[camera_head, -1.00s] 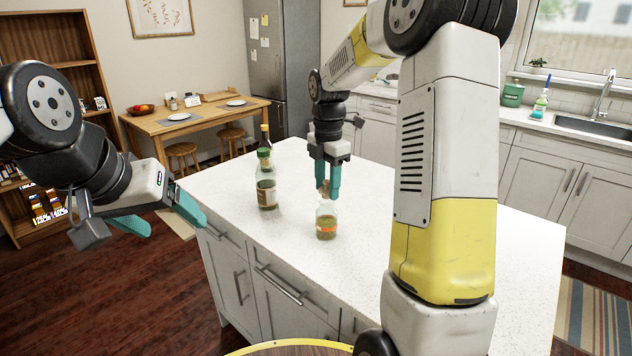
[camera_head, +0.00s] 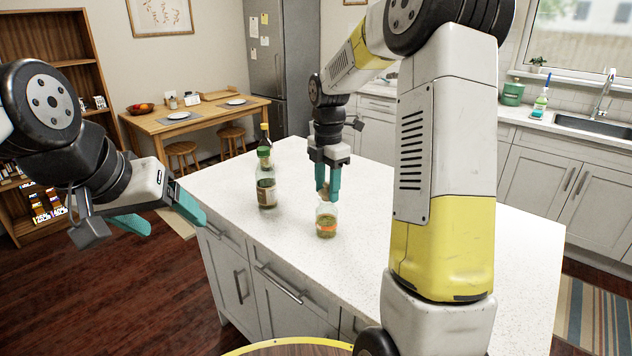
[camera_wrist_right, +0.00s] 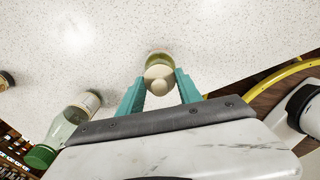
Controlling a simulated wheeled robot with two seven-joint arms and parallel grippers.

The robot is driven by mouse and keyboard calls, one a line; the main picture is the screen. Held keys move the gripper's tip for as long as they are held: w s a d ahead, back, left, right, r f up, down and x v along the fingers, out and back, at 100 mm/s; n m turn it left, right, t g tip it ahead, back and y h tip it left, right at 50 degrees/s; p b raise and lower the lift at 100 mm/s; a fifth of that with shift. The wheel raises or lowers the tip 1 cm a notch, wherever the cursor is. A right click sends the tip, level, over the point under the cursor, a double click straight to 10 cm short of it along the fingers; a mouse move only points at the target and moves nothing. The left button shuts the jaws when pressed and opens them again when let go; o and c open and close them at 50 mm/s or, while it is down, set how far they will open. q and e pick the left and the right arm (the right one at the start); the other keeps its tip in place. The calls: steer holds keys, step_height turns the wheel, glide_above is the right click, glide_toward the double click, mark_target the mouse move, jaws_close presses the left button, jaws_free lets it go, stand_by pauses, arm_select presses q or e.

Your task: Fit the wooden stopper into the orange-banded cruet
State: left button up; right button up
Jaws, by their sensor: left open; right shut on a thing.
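The orange-banded cruet (camera_head: 326,224) stands upright on the white counter. It is a small glass jar with an orange band and greenish contents. My right gripper (camera_head: 328,194) points down directly over its mouth, shut on the pale wooden stopper (camera_wrist_right: 158,82). The stopper is at the cruet's mouth; the fingertips hide whether it has entered. In the right wrist view the stopper lies between the teal fingers, and the cruet (camera_wrist_right: 159,58) shows just past it. My left gripper (camera_head: 165,222) is open and empty, off the counter's left side.
A green-capped bottle (camera_head: 266,187) stands on the counter left of the cruet, with a darker bottle (camera_head: 265,136) behind it. A dining table (camera_head: 190,120) stands farther back.

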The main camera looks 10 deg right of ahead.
mark_target(327, 183)
steer(key=shift+f, duration=0.8)
steer(key=o, duration=1.4)
steer(key=shift+r, duration=0.1)
step_height(327, 183, up, 7)
steer(key=shift+r, duration=0.3)
